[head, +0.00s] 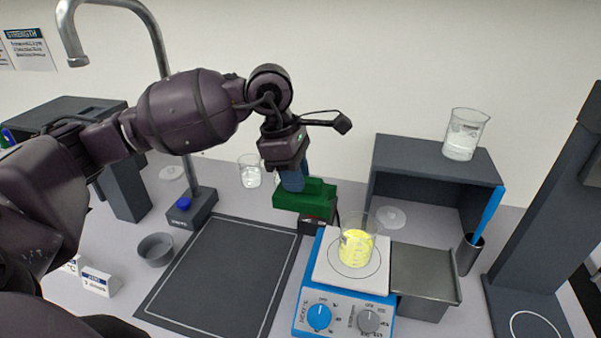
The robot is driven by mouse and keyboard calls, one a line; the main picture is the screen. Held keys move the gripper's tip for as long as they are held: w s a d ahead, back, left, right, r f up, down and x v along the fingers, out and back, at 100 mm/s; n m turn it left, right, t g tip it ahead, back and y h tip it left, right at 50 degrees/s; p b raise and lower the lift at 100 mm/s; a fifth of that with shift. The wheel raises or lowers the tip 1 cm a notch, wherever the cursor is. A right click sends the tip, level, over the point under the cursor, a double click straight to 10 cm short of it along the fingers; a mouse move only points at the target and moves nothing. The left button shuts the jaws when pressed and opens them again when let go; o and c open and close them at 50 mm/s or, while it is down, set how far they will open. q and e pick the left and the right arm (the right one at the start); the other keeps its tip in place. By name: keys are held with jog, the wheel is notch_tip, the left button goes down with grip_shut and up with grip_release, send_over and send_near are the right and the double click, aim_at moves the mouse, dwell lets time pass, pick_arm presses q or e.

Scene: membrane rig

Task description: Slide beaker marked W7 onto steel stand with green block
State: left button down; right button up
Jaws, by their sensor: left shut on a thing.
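My left gripper (293,182) points down and is shut on the green block (318,192), behind the hot plate. Whether the block touches the bench is unclear. A beaker of yellow liquid (357,247) stands upright on the white top of the blue hot plate (346,290). I cannot read a W7 mark on any beaker. The steel stand (425,262) is a grey flat-topped platform directly right of the hot plate, its top empty. The green block is apart from the yellow beaker. My right gripper is not in view.
A clear beaker (464,134) stands on the dark shelf (405,152); another beaker (249,171) stands at the back. A small dark box (314,225) sits between block and hot plate. A holder (469,255) with a blue-handled tool stands right of the stand. The dark mat (222,275) is clear.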

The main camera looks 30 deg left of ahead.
aim_at(294, 199)
pick_arm(q)
jog(key=shift+s+a+f, duration=0.1)
jog(key=shift+s+f, duration=0.05)
jog(key=shift+s, duration=0.05)
jog(key=shift+f, duration=0.25)
jog(key=shift+w+f+b, duration=0.1)
jog(key=shift+f+b, duration=0.25)
jog(key=shift+f, duration=0.15)
jog(key=shift+f+b, duration=0.7)
jog(key=shift+f, duration=1.15)
notch_tip(294, 199, down, 6)
jog(key=b, duration=0.2)
jog(key=shift+d+f, duration=0.25)
jog(key=shift+d, duration=0.2)
